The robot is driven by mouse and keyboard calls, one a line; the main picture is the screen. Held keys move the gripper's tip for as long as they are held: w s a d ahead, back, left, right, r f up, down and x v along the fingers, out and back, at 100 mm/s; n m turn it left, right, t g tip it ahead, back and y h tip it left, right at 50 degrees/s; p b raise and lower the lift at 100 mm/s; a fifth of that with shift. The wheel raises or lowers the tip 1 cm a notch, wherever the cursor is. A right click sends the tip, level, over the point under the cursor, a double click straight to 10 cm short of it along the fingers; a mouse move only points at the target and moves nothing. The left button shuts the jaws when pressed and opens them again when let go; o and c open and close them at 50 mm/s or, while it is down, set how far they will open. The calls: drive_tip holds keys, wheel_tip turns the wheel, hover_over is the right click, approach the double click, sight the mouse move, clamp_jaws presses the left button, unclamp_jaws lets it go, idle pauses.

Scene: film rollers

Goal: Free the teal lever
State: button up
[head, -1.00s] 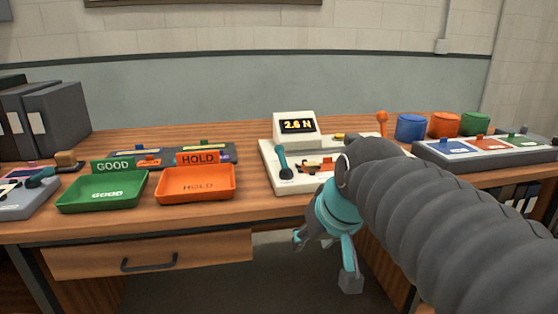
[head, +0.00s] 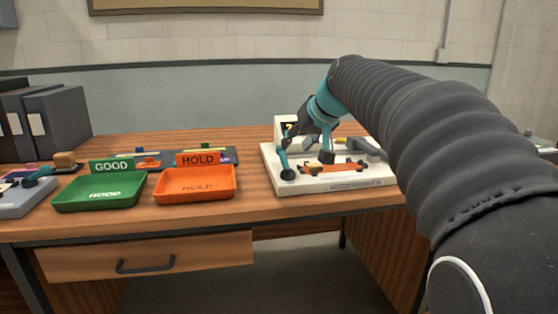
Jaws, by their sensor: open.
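The teal lever (head: 283,160) stands at the left front of the white tester (head: 330,186), on a dark round pivot. It leans slightly left. My gripper (head: 307,148) hangs over the tester with its fingers apart. One grey fingertip is above the middle of the tester, near an orange part (head: 335,167). The other finger is at or just behind the lever's top; I cannot tell whether they touch. My gripper hides most of the tester's display.
A green GOOD tray (head: 100,206) and an orange HOLD tray (head: 194,198) stand left of the tester. A grey device (head: 22,203) is at the far left. My arm covers the right side of the table. Bare wood lies in front of the tester.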

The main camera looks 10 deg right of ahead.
sight(285, 157)
drive_tip(key=x, duration=0.9)
drive_tip(key=shift+w+a+f, duration=0.1)
drive_tip(key=shift+f, duration=0.05)
clamp_jaws()
